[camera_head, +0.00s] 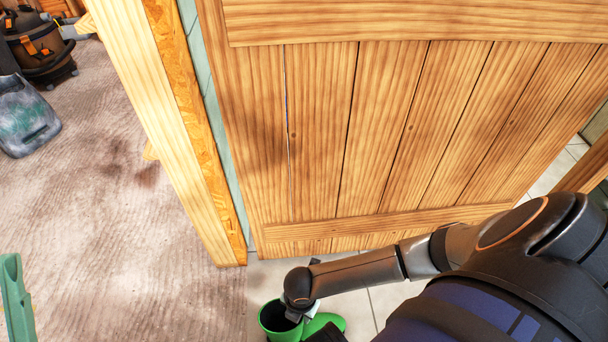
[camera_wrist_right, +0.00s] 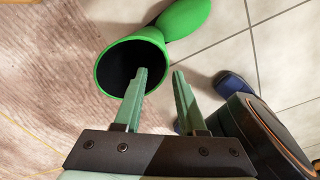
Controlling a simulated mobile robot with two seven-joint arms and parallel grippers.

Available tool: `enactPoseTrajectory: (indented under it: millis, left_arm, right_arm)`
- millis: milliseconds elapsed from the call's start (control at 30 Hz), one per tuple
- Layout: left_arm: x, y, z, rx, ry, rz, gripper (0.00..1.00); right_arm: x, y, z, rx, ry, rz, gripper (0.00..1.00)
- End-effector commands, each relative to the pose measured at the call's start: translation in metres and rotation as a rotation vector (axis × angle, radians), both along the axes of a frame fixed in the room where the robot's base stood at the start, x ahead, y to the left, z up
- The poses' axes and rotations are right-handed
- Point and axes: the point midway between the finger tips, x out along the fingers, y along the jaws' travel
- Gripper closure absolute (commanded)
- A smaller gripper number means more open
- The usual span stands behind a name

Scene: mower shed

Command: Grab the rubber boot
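The green rubber boot (camera_head: 268,318) stands on the floor tiles at the bottom of the head view, its dark opening facing up. In the right wrist view the boot (camera_wrist_right: 186,18) shows its round opening and its foot pointing to the upper right. My right gripper (camera_wrist_right: 160,72) is open and empty. Its left finger overlaps the boot's dark opening and its right finger lies outside the rim; I cannot tell how deep they are. A green stepped piece (camera_head: 15,298) at the left edge of the head view looks like a finger of my left gripper; the rest is out of frame.
A wooden plank door (camera_head: 385,140) stands just beyond the boot. A pale wooden frame post (camera_head: 150,100) is left of it. A brown shop vacuum (camera_head: 38,45) and a grey-green container (camera_head: 25,115) stand at the far left. The worn floor (camera_head: 110,220) between is clear.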

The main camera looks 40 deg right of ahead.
Motion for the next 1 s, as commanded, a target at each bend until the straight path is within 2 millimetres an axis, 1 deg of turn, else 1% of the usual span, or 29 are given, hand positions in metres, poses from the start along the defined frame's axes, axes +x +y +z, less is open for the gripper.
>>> enactPoseTrajectory:
  millis: [33,100,200,433,667,733,833,1000]
  left_arm:
    - [0.000,-0.001,-0.013,-0.003,0.005,-0.006,0.50]
    - [0.001,-0.001,-0.020,-0.003,0.011,-0.010,0.50]
    - [0.001,-0.002,-0.027,0.004,0.013,-0.006,0.50]
    - [0.001,-0.003,-0.034,0.013,0.014,-0.002,0.50]
    - [0.002,-0.006,-0.062,0.033,0.016,0.006,0.50]
    - [0.003,-0.007,-0.069,0.042,0.021,0.010,0.50]
    - [0.004,-0.008,-0.074,0.047,0.027,0.011,0.50]
    - [0.004,-0.009,-0.072,0.043,0.028,0.011,0.50]
  right_arm:
    - [0.000,0.000,-0.017,0.000,0.001,0.000,0.60]
    - [0.001,0.000,-0.028,0.001,0.000,0.000,0.60]
    - [0.001,0.001,-0.038,0.002,-0.001,-0.001,0.60]
    - [0.002,-0.002,-0.048,0.002,-0.001,-0.002,0.60]
    - [0.004,-0.013,-0.079,0.002,-0.001,-0.003,0.60]
    - [0.004,-0.012,-0.088,0.003,-0.001,-0.003,0.60]
    - [0.005,-0.011,-0.094,0.003,-0.002,-0.002,0.60]
    - [0.005,-0.011,-0.092,0.004,-0.003,-0.002,0.60]
